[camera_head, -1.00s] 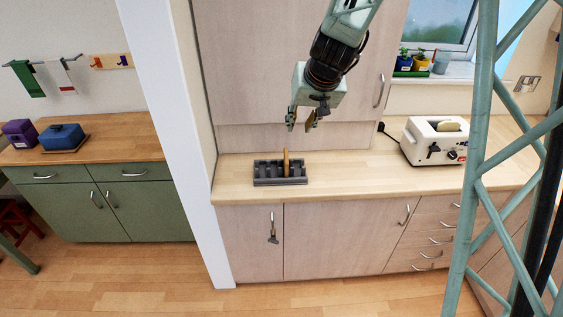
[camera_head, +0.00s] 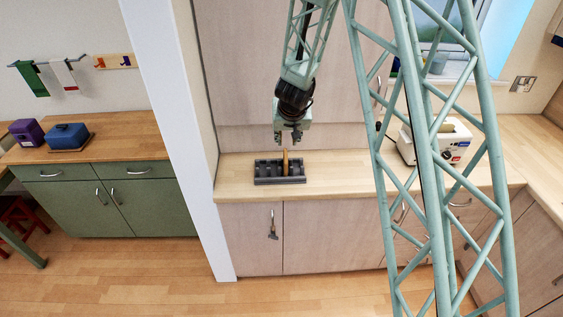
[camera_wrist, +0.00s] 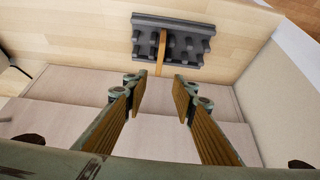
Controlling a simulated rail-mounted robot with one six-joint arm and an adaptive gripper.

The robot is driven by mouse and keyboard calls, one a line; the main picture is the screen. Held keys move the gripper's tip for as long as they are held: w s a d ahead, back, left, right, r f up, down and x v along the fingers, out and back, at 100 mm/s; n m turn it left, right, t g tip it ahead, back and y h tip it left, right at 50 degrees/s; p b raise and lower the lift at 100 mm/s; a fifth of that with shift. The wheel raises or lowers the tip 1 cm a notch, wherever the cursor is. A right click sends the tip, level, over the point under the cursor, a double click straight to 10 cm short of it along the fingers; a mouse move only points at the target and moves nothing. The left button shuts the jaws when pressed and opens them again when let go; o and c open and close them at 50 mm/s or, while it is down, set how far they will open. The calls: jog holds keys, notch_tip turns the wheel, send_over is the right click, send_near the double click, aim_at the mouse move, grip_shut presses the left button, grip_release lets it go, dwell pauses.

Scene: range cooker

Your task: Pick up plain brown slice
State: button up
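A brown slice (camera_head: 286,163) stands upright in a dark grey rack (camera_head: 263,180) on the wooden counter. The slice (camera_wrist: 161,50) and the rack (camera_wrist: 150,21) also show in the wrist view, near the top middle. My gripper (camera_head: 287,140) hangs above the rack, over the slice and apart from it. In the wrist view my gripper (camera_wrist: 160,84) has its two ridged fingers spread with nothing between them. The slice lies just beyond the gap between the fingertips. A pale slice (camera_head: 446,128) sits in the white toaster (camera_head: 410,152) at the right.
My lattice arm crosses in front of the toaster and the right cupboards. A tall cupboard front (camera_head: 235,60) rises behind the rack, and a white wall edge (camera_head: 170,120) stands at its left. The counter (camera_head: 340,175) between rack and toaster is clear.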

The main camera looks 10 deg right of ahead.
jog(key=shift+w+f, duration=0.3)
jog(key=shift+f, duration=0.35)
jog(key=b, duration=0.2)
send_near(286, 153)
jog(key=shift+x, duration=2.6)
jog(key=shift+w+a+f, duration=0.1)
jog(key=shift+a, duration=0.05)
jog(key=shift+x, duration=2.45)
jog(key=shift+c, duration=0.4)
grip_shut()
